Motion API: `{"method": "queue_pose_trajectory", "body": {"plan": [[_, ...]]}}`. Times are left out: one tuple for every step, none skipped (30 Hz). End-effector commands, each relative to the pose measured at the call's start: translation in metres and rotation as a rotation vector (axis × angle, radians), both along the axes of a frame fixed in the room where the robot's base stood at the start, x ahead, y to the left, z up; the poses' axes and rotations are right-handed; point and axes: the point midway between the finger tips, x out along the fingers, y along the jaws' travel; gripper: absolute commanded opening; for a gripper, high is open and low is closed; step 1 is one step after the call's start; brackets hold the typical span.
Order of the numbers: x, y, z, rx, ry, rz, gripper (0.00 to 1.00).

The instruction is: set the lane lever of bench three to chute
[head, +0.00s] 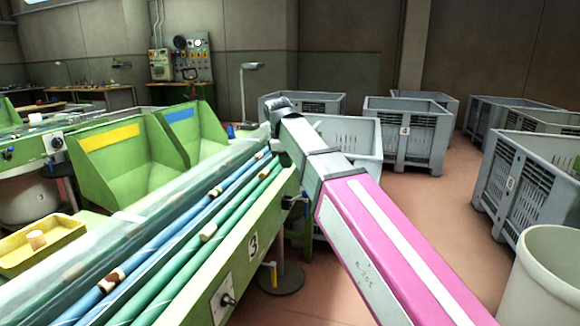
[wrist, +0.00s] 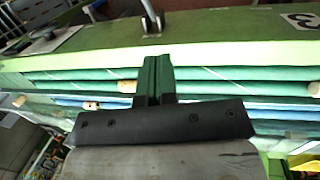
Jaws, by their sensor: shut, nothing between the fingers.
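Bench three (head: 253,210) is green, carries a "3" plate and slants across the head view. A metal rod on a dark forked mount (wrist: 150,20) stands out from its side at the top of the wrist view. It looks like the lane lever; its setting cannot be told. A small dark fitting (head: 290,203) on the bench side in the head view may be the same part. My gripper (wrist: 157,62) is shut and empty, over the green and blue tubes, with its tips pointing towards the rod and apart from it in the picture.
Blue and green tubes (head: 190,240) with several corks run along the bench. A dark knob on a white plate (head: 226,300) sits nearer on its side. Green bins (head: 125,160) stand behind. Grey crates (head: 405,130) and a pale tub (head: 545,280) stand on the floor to the right.

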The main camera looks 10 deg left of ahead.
Motion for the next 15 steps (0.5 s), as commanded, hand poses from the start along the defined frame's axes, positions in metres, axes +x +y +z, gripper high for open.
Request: {"method": "queue_pose_trajectory", "body": {"plan": [[0.000,-0.002,-0.009,-0.001,0.002,0.000,0.00],[0.001,-0.002,-0.014,-0.002,0.003,-0.001,0.00],[0.002,-0.003,-0.021,-0.002,0.003,-0.001,0.00],[0.003,-0.003,-0.025,-0.001,0.002,0.000,0.00],[0.004,-0.004,-0.030,-0.001,0.002,0.000,0.00],[0.004,-0.005,-0.037,-0.002,0.003,-0.001,0.00],[0.005,-0.005,-0.041,-0.002,0.003,-0.001,0.00],[0.006,-0.006,-0.046,-0.001,0.002,0.000,0.00],[0.007,-0.006,-0.052,-0.001,0.002,0.000,0.00],[0.008,-0.007,-0.057,-0.001,0.002,0.000,0.00],[0.009,-0.008,-0.062,-0.002,0.003,-0.001,0.00],[0.010,-0.008,-0.068,-0.001,0.003,-0.001,0.00],[0.011,-0.009,-0.072,-0.001,0.002,-0.001,0.00],[0.011,-0.009,-0.076,-0.001,0.002,-0.001,0.00],[0.012,-0.010,-0.082,-0.001,0.003,-0.001,0.00]]}}
